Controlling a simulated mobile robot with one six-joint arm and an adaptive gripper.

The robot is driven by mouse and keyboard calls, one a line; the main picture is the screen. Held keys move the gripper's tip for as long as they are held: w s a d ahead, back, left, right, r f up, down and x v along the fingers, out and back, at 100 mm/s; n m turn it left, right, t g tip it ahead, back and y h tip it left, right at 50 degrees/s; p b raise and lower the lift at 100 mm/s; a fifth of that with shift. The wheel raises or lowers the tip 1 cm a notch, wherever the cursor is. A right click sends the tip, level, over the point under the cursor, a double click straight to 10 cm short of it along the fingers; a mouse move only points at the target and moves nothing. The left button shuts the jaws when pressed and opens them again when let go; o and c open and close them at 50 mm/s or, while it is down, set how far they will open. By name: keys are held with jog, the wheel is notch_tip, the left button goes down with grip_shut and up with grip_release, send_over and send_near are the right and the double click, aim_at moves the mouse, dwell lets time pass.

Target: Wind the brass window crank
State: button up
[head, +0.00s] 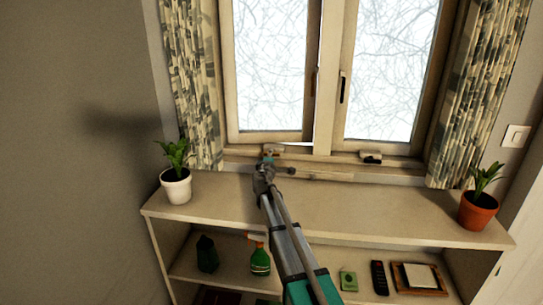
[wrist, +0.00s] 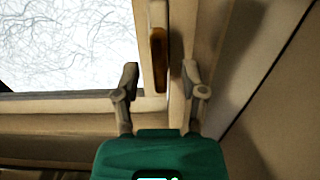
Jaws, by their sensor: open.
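In the head view, a small crank fitting (head: 273,148) sits on the lower window frame under the left pane, partly hidden by my gripper (head: 270,165). In the wrist view, a narrow brass-coloured piece (wrist: 158,45), which looks like the crank, lies between and beyond the fingers of my gripper (wrist: 160,78). The fingers are open and spread, one on each side, with visible gaps to the brass piece. Nothing is held. The left window sash (head: 270,138) appears slightly ajar.
A second fitting with a dark part (head: 371,158) sits under the right pane. A white-potted plant (head: 176,187) and a terracotta-potted plant (head: 478,211) stand at the shelf's ends. The shelf top (head: 380,208) between is mostly clear. Patterned curtains (head: 195,80) flank the window.

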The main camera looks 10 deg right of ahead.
jog(key=shift+x, duration=1.05)
grip_shut()
